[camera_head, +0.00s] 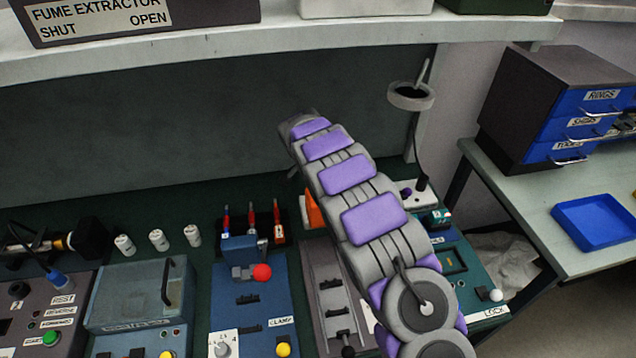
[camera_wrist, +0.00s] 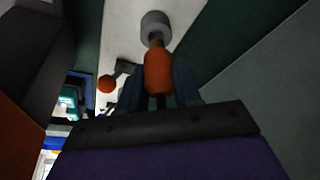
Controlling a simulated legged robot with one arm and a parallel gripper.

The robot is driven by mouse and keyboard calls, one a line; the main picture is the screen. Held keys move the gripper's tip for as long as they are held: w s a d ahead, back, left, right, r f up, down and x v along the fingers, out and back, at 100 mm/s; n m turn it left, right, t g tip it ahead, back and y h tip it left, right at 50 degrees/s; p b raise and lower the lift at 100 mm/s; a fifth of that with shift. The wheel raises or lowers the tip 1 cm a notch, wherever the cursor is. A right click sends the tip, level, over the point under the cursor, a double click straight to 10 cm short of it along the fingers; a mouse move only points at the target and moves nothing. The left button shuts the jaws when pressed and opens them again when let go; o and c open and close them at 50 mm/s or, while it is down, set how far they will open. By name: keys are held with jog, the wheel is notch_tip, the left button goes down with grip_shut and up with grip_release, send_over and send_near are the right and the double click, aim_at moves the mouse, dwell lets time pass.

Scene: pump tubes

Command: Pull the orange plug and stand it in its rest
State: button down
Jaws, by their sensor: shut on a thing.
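In the wrist view the orange plug (camera_wrist: 158,72) sits between the two dark fingers of my gripper (camera_wrist: 158,90), which is shut on it. In the head view my arm hides the gripper and the plug. The plug's rest cannot be made out for certain in either view.
A blue CLAMP panel (camera_head: 248,300) with a red knob (camera_head: 262,272) stands left of my arm. An orange wedge-shaped thing (camera_head: 314,210) is partly behind the arm. A ring on a stand (camera_head: 410,96) rises at right. A shelf (camera_head: 230,50) runs above the bench.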

jog(key=shift+d, duration=0.15)
jog(key=shift+f, duration=0.2)
jog(key=shift+a+f, duration=0.2)
jog(key=shift+a, duration=0.15)
jog(key=shift+f+b, duration=0.15)
jog(key=shift+b, duration=0.15)
jog(key=shift+d+f, duration=0.2)
jog(key=shift+f, duration=0.1)
jog(key=shift+a+f+b, duration=0.1)
jog(key=shift+f+b, duration=0.4)
jog(key=shift+f, duration=0.35)
jog(key=c, duration=0.7)
grip_release()
